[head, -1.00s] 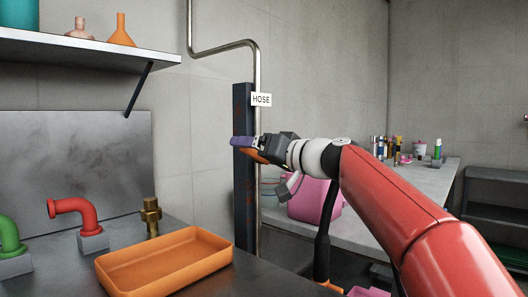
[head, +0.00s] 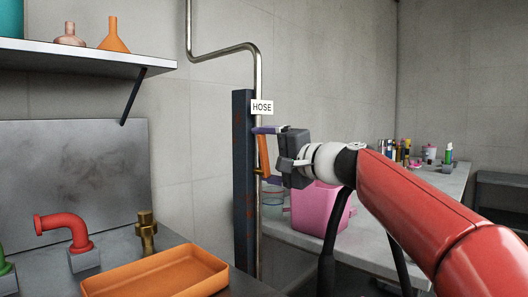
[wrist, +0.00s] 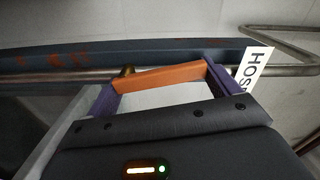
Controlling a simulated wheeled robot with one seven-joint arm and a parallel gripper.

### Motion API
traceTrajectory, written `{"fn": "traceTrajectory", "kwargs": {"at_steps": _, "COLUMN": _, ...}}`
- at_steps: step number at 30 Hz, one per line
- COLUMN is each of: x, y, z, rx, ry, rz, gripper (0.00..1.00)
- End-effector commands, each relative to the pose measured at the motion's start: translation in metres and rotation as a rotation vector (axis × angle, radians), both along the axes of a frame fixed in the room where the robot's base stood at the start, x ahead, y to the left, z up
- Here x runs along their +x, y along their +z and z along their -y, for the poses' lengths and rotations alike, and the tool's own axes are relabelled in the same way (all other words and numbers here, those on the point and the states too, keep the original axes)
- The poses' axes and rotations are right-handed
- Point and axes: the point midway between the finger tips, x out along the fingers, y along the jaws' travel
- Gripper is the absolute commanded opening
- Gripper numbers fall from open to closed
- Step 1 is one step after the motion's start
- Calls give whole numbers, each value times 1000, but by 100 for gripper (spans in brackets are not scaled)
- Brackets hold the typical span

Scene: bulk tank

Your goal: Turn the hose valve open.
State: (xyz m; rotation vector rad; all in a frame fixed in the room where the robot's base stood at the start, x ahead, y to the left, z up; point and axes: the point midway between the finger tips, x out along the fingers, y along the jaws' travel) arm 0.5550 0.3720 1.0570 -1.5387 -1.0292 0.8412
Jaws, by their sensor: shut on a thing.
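The hose valve has an orange lever handle (head: 263,152) and a brass body (head: 257,172) on the thin metal pipe beside the dark post. The lever stands about upright along the pipe in the head view. My gripper (head: 268,156) has one purple finger above the lever and one below, closed on its ends. In the wrist view my gripper (wrist: 162,84) spans the orange lever (wrist: 158,77) end to end, with the brass body (wrist: 127,70) behind it. A white HOSE sign (head: 262,107) hangs just above; it shows partly in the wrist view (wrist: 251,68).
The dark rust-marked post (head: 243,200) stands left of the pipe. An orange tray (head: 160,275), a red pipe elbow (head: 68,226) and a brass fitting (head: 146,228) are at lower left. A pink container (head: 318,211) stands on the bench behind my arm.

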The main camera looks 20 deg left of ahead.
Motion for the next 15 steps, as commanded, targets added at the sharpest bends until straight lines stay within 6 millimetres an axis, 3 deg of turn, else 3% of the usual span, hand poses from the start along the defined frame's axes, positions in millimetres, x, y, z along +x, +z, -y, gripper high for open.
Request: {"fn": "traceTrajectory", "kwargs": {"at_steps": 15, "x": 8, "y": -1, "z": 4, "rx": 78, "ry": -2, "rz": -191, "gripper": 47}}
